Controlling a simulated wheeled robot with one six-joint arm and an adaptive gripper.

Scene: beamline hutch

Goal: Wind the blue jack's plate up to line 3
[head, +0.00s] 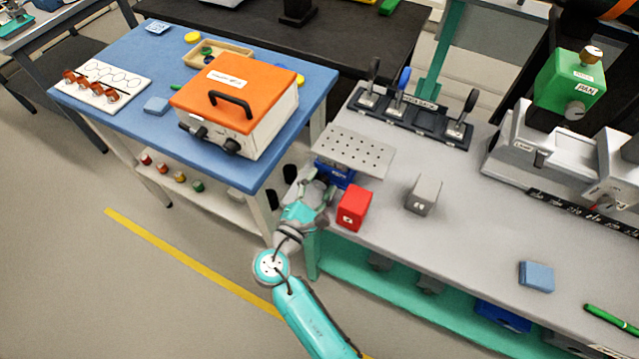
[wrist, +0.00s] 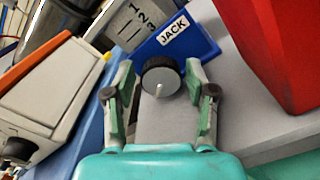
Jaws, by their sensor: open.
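The blue jack (head: 335,174) stands near the left end of the grey bench, under a perforated metal plate (head: 354,151). In the wrist view its blue base (wrist: 192,40) carries a JACK label, and a scale (wrist: 135,20) with lines 1, 2 and 3 stands behind it. A black round knob (wrist: 161,76) with a pale pin faces my gripper. My gripper (head: 322,190) is at the jack's front; in the wrist view its open fingers (wrist: 160,95) lie on either side of the knob, with gaps visible. The plate's height against the lines cannot be read.
A red block (head: 354,208) stands close right of my gripper, and a grey block (head: 424,195) farther right. A blue table (head: 310,102) with an orange-lidded box (head: 240,95) is at left. The bench's front middle is clear.

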